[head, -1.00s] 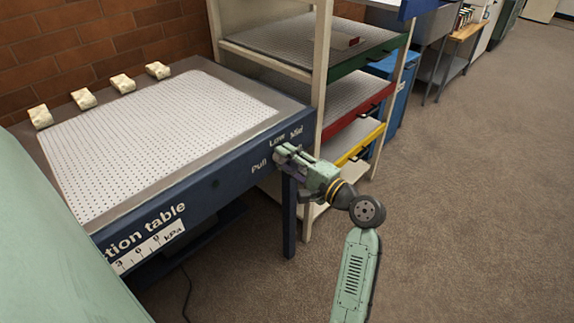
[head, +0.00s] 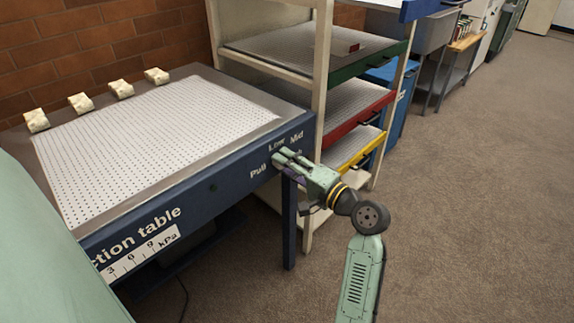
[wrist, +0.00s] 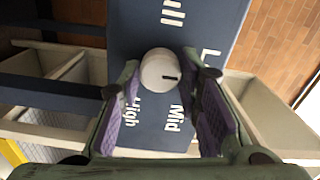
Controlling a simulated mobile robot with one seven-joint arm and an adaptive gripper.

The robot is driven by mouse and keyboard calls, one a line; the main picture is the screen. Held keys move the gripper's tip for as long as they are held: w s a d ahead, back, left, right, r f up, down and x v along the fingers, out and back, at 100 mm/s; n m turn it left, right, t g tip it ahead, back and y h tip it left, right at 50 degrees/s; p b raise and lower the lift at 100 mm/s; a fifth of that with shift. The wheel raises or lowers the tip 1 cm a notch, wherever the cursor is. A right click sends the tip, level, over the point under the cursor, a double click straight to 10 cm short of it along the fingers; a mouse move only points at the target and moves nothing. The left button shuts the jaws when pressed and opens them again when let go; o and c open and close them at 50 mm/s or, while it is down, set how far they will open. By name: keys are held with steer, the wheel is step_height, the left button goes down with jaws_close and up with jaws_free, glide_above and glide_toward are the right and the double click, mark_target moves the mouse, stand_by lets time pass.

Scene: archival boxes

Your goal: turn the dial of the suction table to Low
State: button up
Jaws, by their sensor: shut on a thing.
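The suction table (head: 200,192) is a blue bench with a white perforated top, at left in the head view. Its dial (wrist: 157,70) is a pale round knob with a short dark mark, on the blue front panel in the wrist view. The labels Low (wrist: 210,55), Mid (wrist: 174,117) and High (wrist: 131,107) surround it, with a partly cut-off word above. The mark sits on the dial's lower right, roughly between Low and Mid. My gripper (head: 281,158) is shut on the dial, one purple-padded finger on each side. In the head view it hides the dial.
A shelf rack with green, red (head: 357,127) and yellow edged trays stands right behind the table's corner, close to my gripper. Several cream blocks (head: 120,87) lie along the table's back edge. Carpet (head: 460,210) at right is clear.

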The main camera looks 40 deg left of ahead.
steer(key=o, duration=1.1)
steer(key=shift+o, duration=0.2)
steer(key=shift+d, duration=0.1)
steer(key=s+d, duration=0.1)
steer(key=d, duration=1)
steer(key=shift+d, duration=0.4)
